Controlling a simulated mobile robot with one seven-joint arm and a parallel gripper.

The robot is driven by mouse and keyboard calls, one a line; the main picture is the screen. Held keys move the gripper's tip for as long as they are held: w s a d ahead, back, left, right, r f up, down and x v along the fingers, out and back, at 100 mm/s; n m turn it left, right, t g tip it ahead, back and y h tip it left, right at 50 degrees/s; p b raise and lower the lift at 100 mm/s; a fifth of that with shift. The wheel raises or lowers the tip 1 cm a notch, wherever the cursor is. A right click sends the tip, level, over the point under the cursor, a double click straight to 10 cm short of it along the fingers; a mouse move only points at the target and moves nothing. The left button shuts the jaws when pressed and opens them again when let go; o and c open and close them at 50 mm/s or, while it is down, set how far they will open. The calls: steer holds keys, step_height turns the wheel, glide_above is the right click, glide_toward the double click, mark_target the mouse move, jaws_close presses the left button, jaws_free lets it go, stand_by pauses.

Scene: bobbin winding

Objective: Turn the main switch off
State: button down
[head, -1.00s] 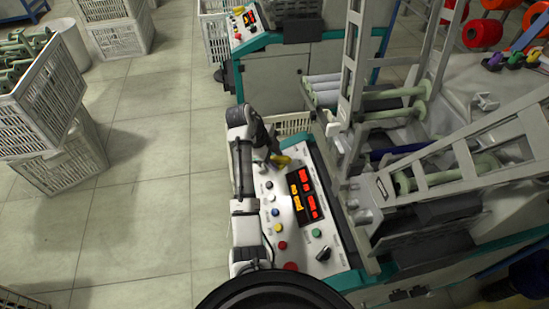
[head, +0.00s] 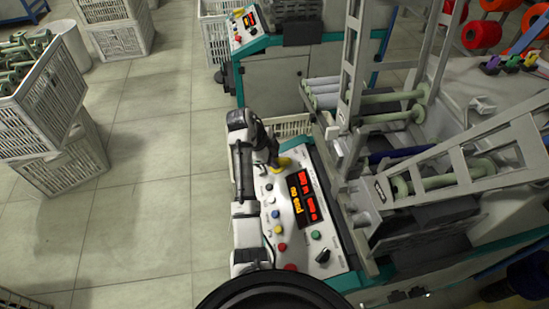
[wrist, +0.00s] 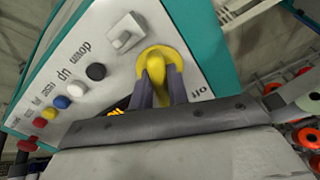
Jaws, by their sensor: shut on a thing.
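The main switch is a yellow rotary knob on a round yellow plate, at the far end of the white control panel (head: 265,210). In the wrist view the knob (wrist: 155,72) stands between the two dark fingers of my gripper (wrist: 158,90), which are shut on it. The word "off" is printed on the panel beside it. In the head view the yellow switch (head: 284,164) is partly covered by my gripper (head: 276,160).
Buttons and the digital display (head: 305,203) lie nearer on the panel, with a black selector (head: 322,256). A white toggle (wrist: 125,33) is close beside the switch. Machine frames rise to the right. Open floor lies left.

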steer(key=n+p, duration=0.2)
steer(key=n, duration=0.1)
steer(key=n+p, duration=0.2)
steer(key=shift+r, duration=0.25)
steer(key=n+p, duration=0.3)
steer(key=n, duration=0.2)
steer(key=shift+w+f, duration=0.1)
steer(key=shift+f, duration=0.05)
steer(key=shift+n+p, duration=0.3)
steer(key=shift+p, duration=0.05)
steer(key=c, duration=1.4)
jaws_free()
steer(key=shift+o, duration=0.2)
steer(key=shift+a, duration=0.1)
steer(key=p+v, duration=0.2)
steer(key=v, duration=1.1)
steer(key=shift+r, duration=0.35)
